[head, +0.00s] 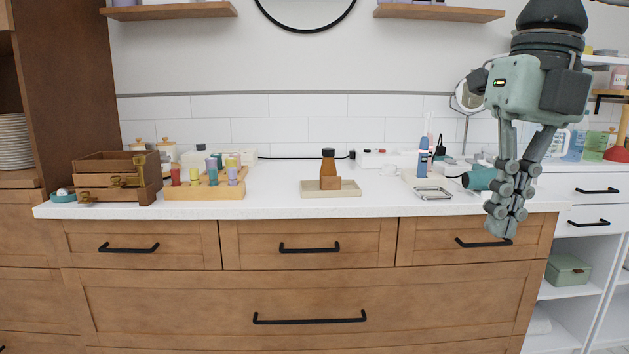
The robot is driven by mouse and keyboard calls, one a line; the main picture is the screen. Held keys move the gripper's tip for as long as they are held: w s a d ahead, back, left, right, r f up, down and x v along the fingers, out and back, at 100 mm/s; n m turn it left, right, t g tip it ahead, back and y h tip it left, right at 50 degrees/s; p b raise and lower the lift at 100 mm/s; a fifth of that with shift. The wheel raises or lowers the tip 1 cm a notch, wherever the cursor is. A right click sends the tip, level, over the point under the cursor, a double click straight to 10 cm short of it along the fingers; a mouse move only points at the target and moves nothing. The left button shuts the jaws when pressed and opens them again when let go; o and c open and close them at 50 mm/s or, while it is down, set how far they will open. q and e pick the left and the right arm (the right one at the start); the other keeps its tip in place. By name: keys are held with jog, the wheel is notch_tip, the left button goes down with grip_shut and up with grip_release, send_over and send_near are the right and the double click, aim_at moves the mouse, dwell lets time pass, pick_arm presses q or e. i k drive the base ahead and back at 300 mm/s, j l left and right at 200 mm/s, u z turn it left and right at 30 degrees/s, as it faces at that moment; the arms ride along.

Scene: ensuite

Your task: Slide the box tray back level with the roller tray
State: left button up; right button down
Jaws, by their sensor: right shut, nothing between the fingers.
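A shallow cream tray (343,192) lies on the middle of the counter. A small wooden box (330,183) sits on it, with a brown bottle (328,162) at the box; I cannot tell if the bottle stands on it or behind it. To the left, a light wooden tray (205,194) holds several coloured rollers (213,172). In the picture, the front edges of the two trays appear at nearly the same height. My right gripper (505,232) is shut and empty, pointing down before the counter's right end, well away from both trays. My left gripper is out of view.
A tiered wooden box (118,178) with brass fittings stands left of the rollers. A metal dish (433,193), blue bottle (422,163) and teal hairdryer (480,178) are at the right. The counter (275,185) is clear between the trays. Drawer handles (310,248) stick out below.

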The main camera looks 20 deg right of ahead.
aim_at(332, 187)
jog(key=i, duration=1.5)
jog(key=i+j, duration=0.1)
jog(key=j, duration=0.1)
